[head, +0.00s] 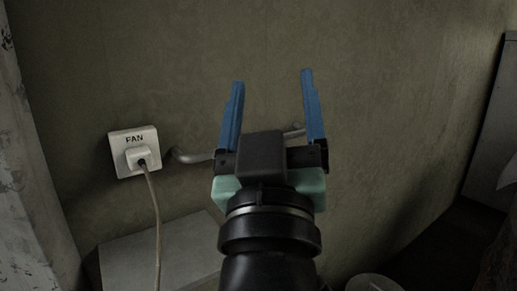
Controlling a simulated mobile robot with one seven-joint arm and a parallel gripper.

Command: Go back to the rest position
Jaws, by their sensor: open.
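My gripper (272,82) is in the middle of the head view, seen from behind, with its two blue fingers pointing up and spread apart. It is open, and nothing shows between the fingers except the wall behind. My dark wrist hides what lies directly below and behind it.
A white socket labelled FAN (134,152), with a plug and a hanging cable (157,225), is on the greenish wall (400,80) left of my gripper. A grey pipe (192,157) runs behind my gripper. A grey box-like surface (150,255) is at lower left. A round object (374,284) shows at the bottom edge.

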